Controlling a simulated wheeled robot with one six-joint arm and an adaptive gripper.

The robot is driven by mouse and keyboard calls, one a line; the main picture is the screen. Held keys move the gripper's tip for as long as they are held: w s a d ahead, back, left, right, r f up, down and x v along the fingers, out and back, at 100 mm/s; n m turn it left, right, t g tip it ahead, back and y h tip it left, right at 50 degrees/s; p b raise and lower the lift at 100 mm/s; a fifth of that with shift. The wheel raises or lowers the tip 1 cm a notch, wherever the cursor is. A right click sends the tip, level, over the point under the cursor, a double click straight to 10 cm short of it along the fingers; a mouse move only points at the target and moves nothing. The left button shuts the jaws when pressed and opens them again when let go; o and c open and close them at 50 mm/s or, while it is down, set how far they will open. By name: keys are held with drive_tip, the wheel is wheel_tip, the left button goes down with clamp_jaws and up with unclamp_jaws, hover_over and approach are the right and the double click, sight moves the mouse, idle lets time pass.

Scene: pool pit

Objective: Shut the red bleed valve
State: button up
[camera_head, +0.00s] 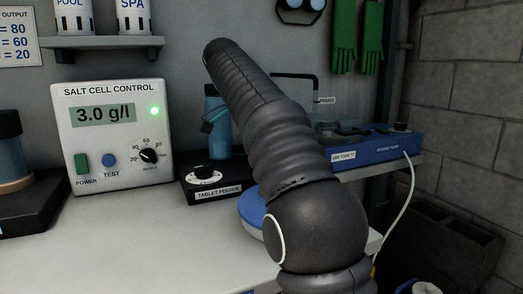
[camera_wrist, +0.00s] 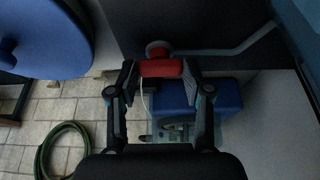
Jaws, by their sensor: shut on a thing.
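The red bleed valve handle (camera_wrist: 161,68) shows in the wrist view at the top middle, as a short red bar in front of a round grey fitting (camera_wrist: 157,48). My gripper (camera_wrist: 160,72) is shut on the red handle, with one finger at each end of it. The handle lies crosswise in the picture. The valve is not visible in the head view, where my arm covers the middle and the gripper is out of sight.
A salt cell control box (camera_head: 112,135) and a tablet feeder (camera_head: 212,183) stand on the bench (camera_head: 120,240). A blue dosing pump (camera_head: 375,147) is at the right.

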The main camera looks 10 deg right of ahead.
drive_tip(key=o, duration=1.2)
drive_tip(key=shift+c, duration=0.2)
